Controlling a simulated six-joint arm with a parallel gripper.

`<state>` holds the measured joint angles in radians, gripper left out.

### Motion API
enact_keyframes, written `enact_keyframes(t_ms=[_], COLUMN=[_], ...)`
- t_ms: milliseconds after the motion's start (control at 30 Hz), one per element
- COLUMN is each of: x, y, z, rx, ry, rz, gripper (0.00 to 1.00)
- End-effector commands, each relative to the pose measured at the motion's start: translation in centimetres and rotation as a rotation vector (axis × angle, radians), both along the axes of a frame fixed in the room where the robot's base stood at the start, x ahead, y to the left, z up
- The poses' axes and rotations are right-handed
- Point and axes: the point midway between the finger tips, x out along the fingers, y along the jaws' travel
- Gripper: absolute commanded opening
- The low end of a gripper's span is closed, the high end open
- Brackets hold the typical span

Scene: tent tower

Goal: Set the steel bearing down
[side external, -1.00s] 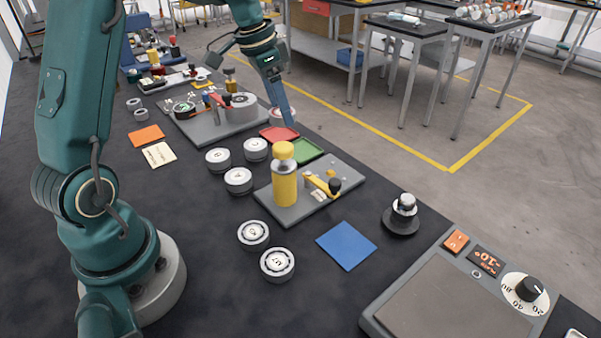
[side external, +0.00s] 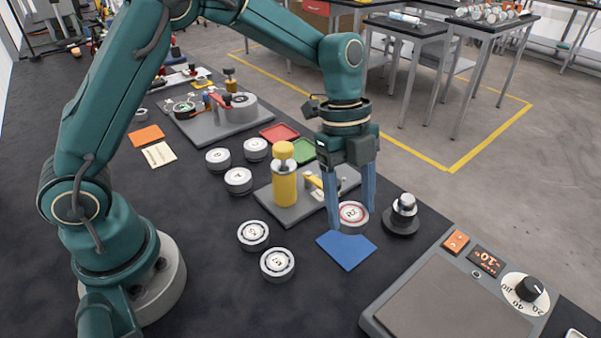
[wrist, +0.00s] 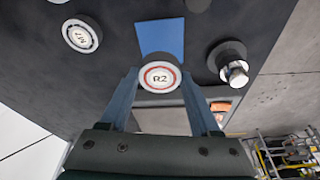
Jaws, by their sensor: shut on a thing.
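My gripper (side external: 352,214) is shut on a steel bearing (side external: 353,219) with a red ring and the label R2, one blue finger on each side. In the side view they are at the far edge of the blue square mat (side external: 346,252). The bearing's lower part overlaps that edge in the picture; the gap below it is hard to judge. In the wrist view the bearing (wrist: 160,77) sits between the fingertips, label toward the camera, with the blue mat (wrist: 162,38) showing beyond it.
A dark stand with a steel knob (side external: 402,214) is close to the right of my gripper. A grey fixture board with a yellow bottle (side external: 285,186) is to the left. Several labelled bearings (side external: 277,264) stand on the dark table.

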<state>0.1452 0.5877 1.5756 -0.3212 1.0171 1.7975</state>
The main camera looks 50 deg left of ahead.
Motion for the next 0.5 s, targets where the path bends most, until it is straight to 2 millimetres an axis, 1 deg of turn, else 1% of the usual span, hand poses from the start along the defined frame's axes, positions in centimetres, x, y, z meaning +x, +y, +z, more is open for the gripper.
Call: enact_keyframes(t_ms=[33,167,400,500], x=[-0.1,0.0,0.0,0.0], y=[0.0,0.0,0.0,0.0], z=[-0.8,-1.9,-5.1,-5.6], rx=[0.001,-0.001,0.001,0.0], ry=[0.005,0.002,0.003,0.0], rz=[0.002,0.002,0.004,0.003], gripper=[0.0,0.0,0.0,0.0])
